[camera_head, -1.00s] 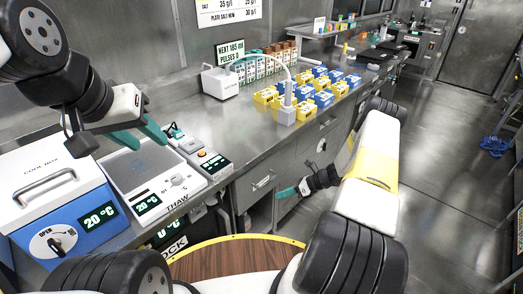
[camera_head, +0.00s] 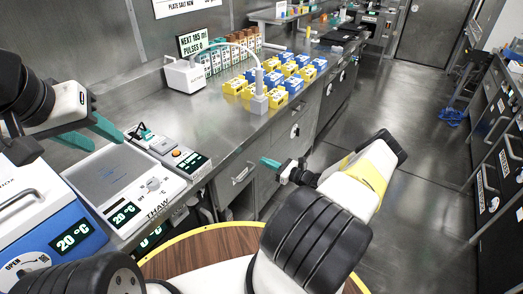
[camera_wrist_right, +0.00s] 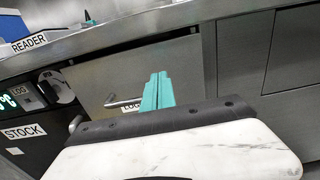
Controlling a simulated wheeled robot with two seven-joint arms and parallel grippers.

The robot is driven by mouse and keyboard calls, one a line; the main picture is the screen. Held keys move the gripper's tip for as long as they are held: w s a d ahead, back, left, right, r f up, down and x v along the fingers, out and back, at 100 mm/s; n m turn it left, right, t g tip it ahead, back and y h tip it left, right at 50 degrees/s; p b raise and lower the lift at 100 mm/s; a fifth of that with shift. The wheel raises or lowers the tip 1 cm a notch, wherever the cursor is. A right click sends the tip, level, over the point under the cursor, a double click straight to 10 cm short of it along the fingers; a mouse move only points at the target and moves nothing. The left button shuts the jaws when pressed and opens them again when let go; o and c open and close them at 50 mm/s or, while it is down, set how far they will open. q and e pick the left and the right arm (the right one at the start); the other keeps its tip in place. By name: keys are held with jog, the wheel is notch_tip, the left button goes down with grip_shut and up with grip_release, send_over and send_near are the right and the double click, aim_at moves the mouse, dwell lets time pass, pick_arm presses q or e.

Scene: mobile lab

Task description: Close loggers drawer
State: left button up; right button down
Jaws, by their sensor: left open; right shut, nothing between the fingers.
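The loggers drawer is a grey metal front (camera_wrist_right: 150,68) under the counter in the right wrist view, with a bar handle (camera_wrist_right: 122,103) and a partly hidden label starting "LOG". A dark gap runs along its top edge. In the head view its handle (camera_head: 242,175) shows below the counter edge; how far it stands out is hard to tell. My right gripper (camera_head: 266,162) is shut and empty, just right of the handle, its teal fingers (camera_wrist_right: 157,92) overlapping the drawer front in the wrist view. My left gripper (camera_head: 98,134) is open and empty above the thaw plate.
The thaw device (camera_head: 125,185) and blue-white cool box (camera_head: 40,225) stand on the counter at left. Several yellow and blue boxes (camera_head: 262,79) stand farther along it. A round wooden-topped surface (camera_head: 205,252) is in front. The floor at right (camera_head: 400,200) is open.

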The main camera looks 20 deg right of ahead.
aim_at(248, 154)
jog(key=x, duration=0.6)
jog(key=shift+w+a, duration=0.15)
jog(key=shift+w, duration=0.1)
jog(key=x, duration=0.4)
jog(key=shift+w+a, duration=0.1)
jog(key=shift+a, duration=0.1)
jog(key=shift+w, duration=0.1)
jog(key=shift+r, duration=0.1)
